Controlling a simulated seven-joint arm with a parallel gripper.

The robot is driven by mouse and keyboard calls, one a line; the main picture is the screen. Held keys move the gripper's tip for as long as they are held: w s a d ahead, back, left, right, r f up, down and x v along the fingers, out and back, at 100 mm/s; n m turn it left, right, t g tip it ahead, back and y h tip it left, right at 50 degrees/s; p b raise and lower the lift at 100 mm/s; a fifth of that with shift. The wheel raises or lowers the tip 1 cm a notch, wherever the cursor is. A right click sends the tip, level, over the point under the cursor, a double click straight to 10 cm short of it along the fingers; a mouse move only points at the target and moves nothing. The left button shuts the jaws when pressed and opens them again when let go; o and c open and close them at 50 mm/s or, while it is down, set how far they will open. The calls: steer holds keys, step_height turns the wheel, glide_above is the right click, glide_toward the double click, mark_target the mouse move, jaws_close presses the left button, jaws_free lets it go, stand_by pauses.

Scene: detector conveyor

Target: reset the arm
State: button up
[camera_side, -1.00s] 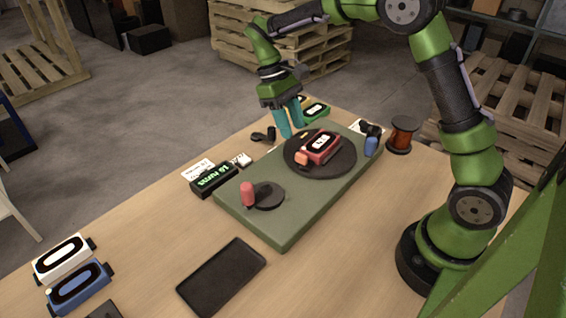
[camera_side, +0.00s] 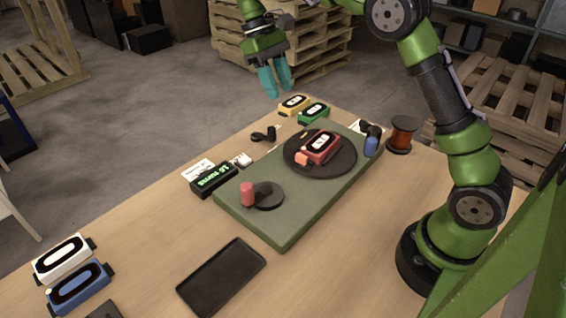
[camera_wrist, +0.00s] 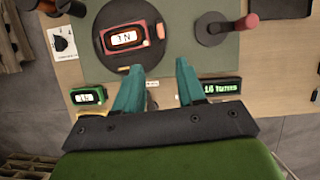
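My gripper (camera_side: 275,82) has teal fingers and is in the air above the far edge of the table, clear of everything. It is open and empty; the wrist view shows a wide gap between the fingers (camera_wrist: 158,82). The red detector (camera_side: 320,146) lies on the dark round turntable (camera_side: 305,171) of the green board (camera_side: 283,240). It also shows in the wrist view (camera_wrist: 122,38), up and left of the fingers. A crank with a red knob (camera_side: 247,193) is on the near end of the board.
Yellow (camera_side: 294,105) and green (camera_side: 314,112) detectors stand at the far edge. White (camera_side: 63,260) and blue (camera_side: 79,288) ones are at the near left. A black tray (camera_side: 222,277), a turns display (camera_side: 213,180) and a copper spool (camera_side: 402,134) surround the board.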

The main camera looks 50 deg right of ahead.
steer(key=s+a+m+t+y, duration=0.1)
steer(key=s+t, duration=0.4)
steer(key=s, duration=0.5)
steer(key=s+a+r+m+t+y, duration=0.1)
steer(key=s+a+m+t, duration=0.1)
steer(key=s+t, duration=0.4)
steer(key=s+m, duration=0.1)
steer(key=s, duration=0.3)
steer(key=shift+a+r+m+t, duration=0.15)
steer(key=shift+r+m+t, duration=0.15)
steer(key=shift+m, duration=0.1)
